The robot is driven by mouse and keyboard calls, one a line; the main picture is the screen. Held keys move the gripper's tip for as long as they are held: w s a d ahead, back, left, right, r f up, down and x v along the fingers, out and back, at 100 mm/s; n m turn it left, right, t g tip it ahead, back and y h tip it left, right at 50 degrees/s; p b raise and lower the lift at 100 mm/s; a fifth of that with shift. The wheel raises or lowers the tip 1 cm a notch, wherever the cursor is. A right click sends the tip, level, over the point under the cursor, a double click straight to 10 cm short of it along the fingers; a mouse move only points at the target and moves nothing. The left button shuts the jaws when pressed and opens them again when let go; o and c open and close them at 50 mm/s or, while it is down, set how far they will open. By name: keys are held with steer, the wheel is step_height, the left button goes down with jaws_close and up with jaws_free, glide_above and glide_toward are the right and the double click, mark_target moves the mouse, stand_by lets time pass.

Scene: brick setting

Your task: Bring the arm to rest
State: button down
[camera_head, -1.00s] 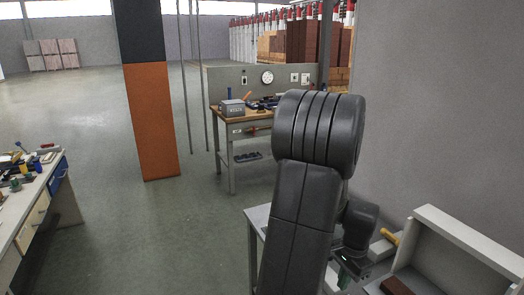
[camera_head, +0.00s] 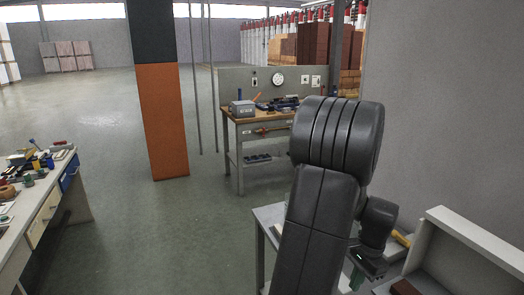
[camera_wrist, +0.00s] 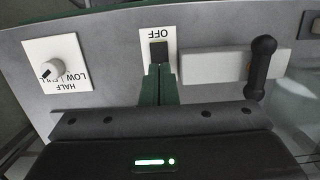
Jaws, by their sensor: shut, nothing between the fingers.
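My gripper (camera_wrist: 158,88) is shut and empty in the wrist view. Its green fingers are pressed together, with their tips just below a dark switch (camera_wrist: 159,52) on a white plate marked OFF. I cannot tell whether they touch it. In the head view my gripper (camera_head: 356,279) is low at the right, partly hidden by my own arm, which stands bent in front of the camera.
The grey panel also carries a knob (camera_wrist: 53,70) marked LOW and HALF and a black lever handle (camera_wrist: 261,68). In the head view, an open pale box (camera_head: 465,240) stands at lower right. A cluttered bench (camera_head: 45,215) is at left, a workbench (camera_head: 238,117) behind, open floor between.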

steer(key=f, duration=0.3)
steer(key=shift+s+a+f, duration=0.2)
steer(key=shift+a+f, duration=0.1)
steer(key=shift+a, duration=0.05)
steer(key=shift+p, duration=0.8)
steer(key=shift+r+h+p, duration=0.2)
steer(key=shift+h+p, duration=0.1)
steer(key=shift+p, duration=0.25)
step_height(320, 180, up, 9)
steer(key=a+b, duration=0.1)
steer(key=f, duration=0.7)
steer(key=d+f, duration=0.1)
steer(key=f, duration=0.2)
steer(key=shift+w+f, duration=0.1)
steer(key=shift+f, duration=0.15)
steer(key=shift+b, duration=1.15)
